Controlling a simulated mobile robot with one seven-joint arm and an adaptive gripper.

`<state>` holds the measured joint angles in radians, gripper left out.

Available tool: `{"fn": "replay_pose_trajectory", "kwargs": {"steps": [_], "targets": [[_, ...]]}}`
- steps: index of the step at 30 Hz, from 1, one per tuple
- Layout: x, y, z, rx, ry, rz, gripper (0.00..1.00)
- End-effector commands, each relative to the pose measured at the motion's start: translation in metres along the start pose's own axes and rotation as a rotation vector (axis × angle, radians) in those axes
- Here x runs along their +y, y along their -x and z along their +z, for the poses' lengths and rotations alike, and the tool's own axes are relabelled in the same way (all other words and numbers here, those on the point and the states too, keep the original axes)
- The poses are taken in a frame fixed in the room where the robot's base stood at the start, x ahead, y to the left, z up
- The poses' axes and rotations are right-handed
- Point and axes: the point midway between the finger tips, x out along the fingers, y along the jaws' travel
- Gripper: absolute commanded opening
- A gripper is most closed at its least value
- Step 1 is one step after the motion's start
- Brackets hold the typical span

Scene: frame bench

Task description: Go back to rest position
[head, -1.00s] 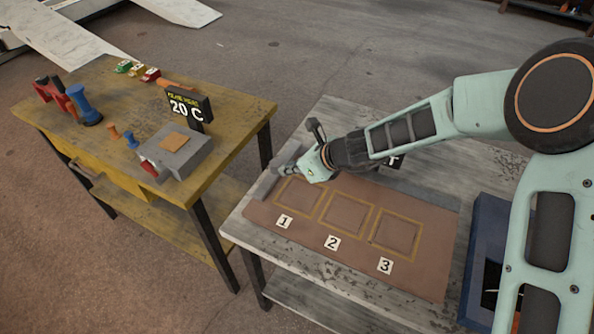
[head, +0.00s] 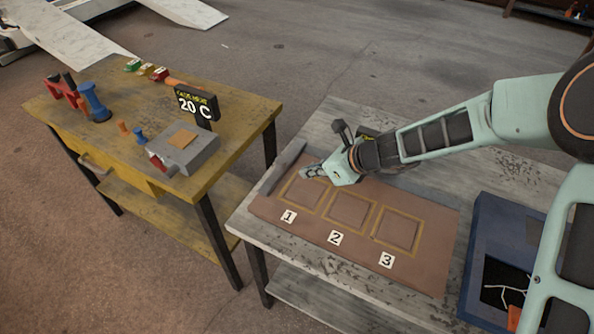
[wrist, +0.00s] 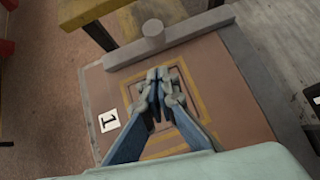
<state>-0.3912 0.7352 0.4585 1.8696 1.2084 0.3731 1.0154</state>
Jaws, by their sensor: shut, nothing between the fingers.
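My gripper (head: 314,172) is shut and empty. In the head view it hangs over the far edge of the brown mat (head: 345,252), near the square marked 1. In the wrist view my gripper (wrist: 160,84) points at a yellow-outlined square (wrist: 188,130) with the label 1 (wrist: 109,121) to its left. The mat has three outlined squares, labelled 1 (head: 289,217), 2 (head: 336,238) and 3 (head: 387,260). A grey bar (head: 280,168) lies along the mat's left edge; it also shows in the wrist view (wrist: 190,38). My arm hides part of the table behind.
A yellow workbench (head: 140,125) on the left carries a grey block device (head: 184,150), a 20 C display (head: 195,104), blue and red tools and small coloured items. A blue case (head: 480,245) lies right of the mat. Floor shows between the two tables.

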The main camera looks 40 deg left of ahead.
Motion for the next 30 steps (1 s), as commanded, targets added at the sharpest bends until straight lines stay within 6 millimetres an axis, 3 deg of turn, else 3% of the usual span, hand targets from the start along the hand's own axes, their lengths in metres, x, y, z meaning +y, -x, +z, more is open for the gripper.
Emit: {"fn": "replay_pose_trajectory", "kwargs": {"steps": [6, 12, 24, 30], "targets": [[-0.001, 0.045, -0.001, 0.002, 0.001, -0.004, 0.0], [0.0, 0.07, -0.002, 0.003, 0.0, -0.001, 0.0], [-0.002, 0.079, -0.003, 0.007, 0.008, -0.005, 0.0], [-0.025, 0.091, -0.009, 0.063, 0.128, -0.083, 0.0]]}}
